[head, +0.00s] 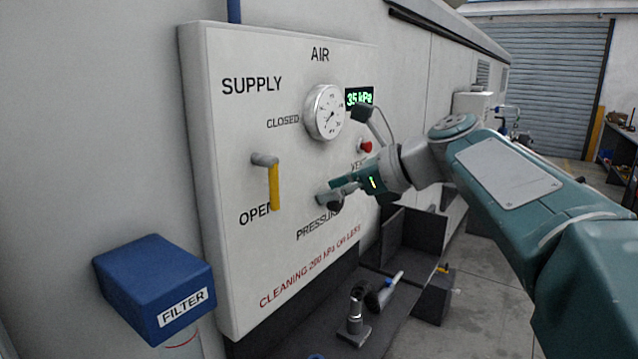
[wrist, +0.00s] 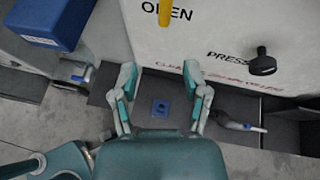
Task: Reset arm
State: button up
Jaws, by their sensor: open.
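My arm reaches in from the right in the head view. My gripper (head: 334,196) is in front of the lower part of the white air panel (head: 228,140), near the PRESSURE label. In the wrist view my gripper (wrist: 162,92) is open, with its two fingers spread wide and nothing between them. A black knob (wrist: 262,62) is on the panel to the right of the fingers, apart from them. The yellow supply lever (head: 274,187) points down toward OPEN; its end also shows in the wrist view (wrist: 165,13).
A round gauge (head: 324,112) and a green display (head: 359,97) reading 35 kPa are on the panel. A red button (head: 366,147) is near my wrist. A blue filter box (head: 155,285) juts out at lower left. A dark shelf (head: 385,325) below holds tools.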

jog(key=s+d+f+n+h, duration=0.3)
jog(key=s+f+n, duration=0.4)
jog(key=s+f, duration=0.1)
jog(key=s+d+f+n+h, duration=0.4)
jog(key=s+f+n, duration=0.4)
jog(key=s+d+f+n+h, duration=0.3)
jog(key=s+f+n+h, duration=0.1)
jog(key=s+f+n, duration=0.3)
notch_tip(320, 180, down, 2)
jog(key=shift+s+d, duration=0.35)
jog(key=shift+s, duration=0.1)
